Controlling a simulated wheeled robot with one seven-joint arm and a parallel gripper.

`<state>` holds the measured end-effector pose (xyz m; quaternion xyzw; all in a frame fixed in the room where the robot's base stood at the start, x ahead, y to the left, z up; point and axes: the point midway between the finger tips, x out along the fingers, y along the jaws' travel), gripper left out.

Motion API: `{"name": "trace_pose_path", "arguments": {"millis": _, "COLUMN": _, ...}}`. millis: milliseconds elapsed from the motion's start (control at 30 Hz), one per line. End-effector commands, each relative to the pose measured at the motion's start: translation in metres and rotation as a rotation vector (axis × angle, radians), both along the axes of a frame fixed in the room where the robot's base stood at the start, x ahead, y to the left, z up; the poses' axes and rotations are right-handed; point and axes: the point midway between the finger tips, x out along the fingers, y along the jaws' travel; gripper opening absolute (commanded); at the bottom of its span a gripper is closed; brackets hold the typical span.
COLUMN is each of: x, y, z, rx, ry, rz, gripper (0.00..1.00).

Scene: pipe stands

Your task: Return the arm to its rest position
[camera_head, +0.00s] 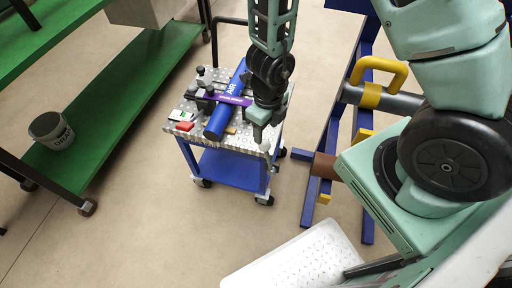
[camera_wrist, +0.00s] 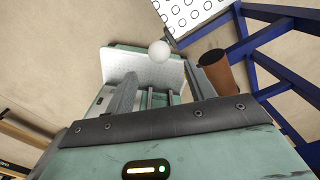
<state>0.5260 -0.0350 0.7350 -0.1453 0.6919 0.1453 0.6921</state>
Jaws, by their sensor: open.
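My arm comes in from the top of the head view, and its end hangs down over the right part of a small blue cart (camera_head: 232,170). My gripper (camera_head: 270,152) points downward beside the blue pipe marked AIR (camera_head: 229,97). In the wrist view my gripper (camera_wrist: 162,82) has its two grey fingers spread apart, with nothing held between them. Whether the fingertips clear the cart's right edge in depth is hard to tell.
The cart's metal top also bears a red item (camera_head: 184,126) and dark clamp parts. At right, a blue stand (camera_head: 331,140) carries a grey pipe with a yellow handle (camera_head: 380,72). A green shelf (camera_head: 100,115) with a bucket (camera_head: 51,130) stands left. Floor between is clear.

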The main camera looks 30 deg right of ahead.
Motion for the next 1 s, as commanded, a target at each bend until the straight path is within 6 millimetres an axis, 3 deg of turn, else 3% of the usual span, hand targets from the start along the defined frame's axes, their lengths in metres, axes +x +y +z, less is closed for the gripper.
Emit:
{"name": "trace_pose_path", "arguments": {"millis": 600, "x": 0.000, "y": 0.000, "z": 0.004, "rx": 0.000, "ry": 0.000, "rz": 0.002, "gripper": 0.55}}
{"name": "trace_pose_path", "arguments": {"millis": 667, "x": 0.002, "y": 0.007, "z": 0.011, "rx": 0.019, "ry": -0.011, "rz": 0.060, "gripper": 0.55}}
{"name": "trace_pose_path", "arguments": {"millis": 767, "x": 0.004, "y": 0.030, "z": 0.035, "rx": 0.080, "ry": -0.047, "rz": 0.265, "gripper": 0.55}}
{"name": "trace_pose_path", "arguments": {"millis": 867, "x": 0.002, "y": 0.064, "z": 0.073, "rx": 0.165, "ry": -0.108, "rz": 0.611, "gripper": 0.55}}
{"name": "trace_pose_path", "arguments": {"millis": 1000, "x": -0.020, "y": 0.108, "z": 0.132, "rx": 0.252, "ry": -0.205, "rz": 1.190, "gripper": 0.55}}
